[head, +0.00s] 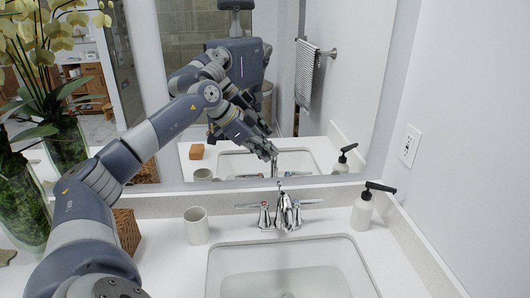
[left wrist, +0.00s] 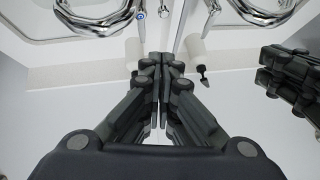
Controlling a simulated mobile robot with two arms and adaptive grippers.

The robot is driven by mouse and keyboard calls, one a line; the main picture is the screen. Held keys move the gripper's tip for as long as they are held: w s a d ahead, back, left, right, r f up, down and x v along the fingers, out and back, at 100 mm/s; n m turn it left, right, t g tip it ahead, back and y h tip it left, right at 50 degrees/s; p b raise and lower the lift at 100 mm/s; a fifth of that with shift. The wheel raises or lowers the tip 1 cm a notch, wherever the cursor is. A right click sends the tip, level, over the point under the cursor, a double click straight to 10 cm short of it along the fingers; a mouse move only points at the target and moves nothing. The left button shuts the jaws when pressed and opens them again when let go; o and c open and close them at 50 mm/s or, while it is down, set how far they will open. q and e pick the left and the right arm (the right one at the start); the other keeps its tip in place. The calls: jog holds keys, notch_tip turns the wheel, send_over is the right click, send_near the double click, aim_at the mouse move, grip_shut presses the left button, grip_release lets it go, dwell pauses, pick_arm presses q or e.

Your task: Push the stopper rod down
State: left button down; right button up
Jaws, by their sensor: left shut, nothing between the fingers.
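The chrome faucet (head: 287,212) stands behind the sink, with a handle on each side. The thin stopper rod (head: 279,188) rises at the back of the faucet, close to the mirror; its exact height is hard to tell against the reflection. My left gripper (head: 270,152) points down to the right, above and behind the faucet, apparently above the rod. Its fingers are shut and empty. In the left wrist view the left gripper's fingers (left wrist: 160,62) are together, with chrome faucet parts beyond them. Contact with the rod cannot be made out. My right gripper is not in view.
The white sink (head: 290,270) lies in front of the faucet. A pale cup (head: 197,226) stands left and a soap dispenser (head: 363,212) right. The mirror (head: 335,110) behind shows my reflection.

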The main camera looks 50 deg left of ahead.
pick_arm(q)
jog(key=p, duration=0.2)
send_over(278, 183)
jog(key=s+d, duration=0.1)
notch_tip(278, 183, down, 4)
jog(key=f, duration=0.5)
jog(key=shift+w+a+p, duration=0.2)
jog(key=shift+w+p, duration=0.1)
jog(key=shift+p, duration=0.1)
notch_tip(278, 183, down, 3)
jog(key=shift+s+f, duration=0.1)
jog(key=shift+f, duration=0.05)
jog(key=shift+d, duration=0.1)
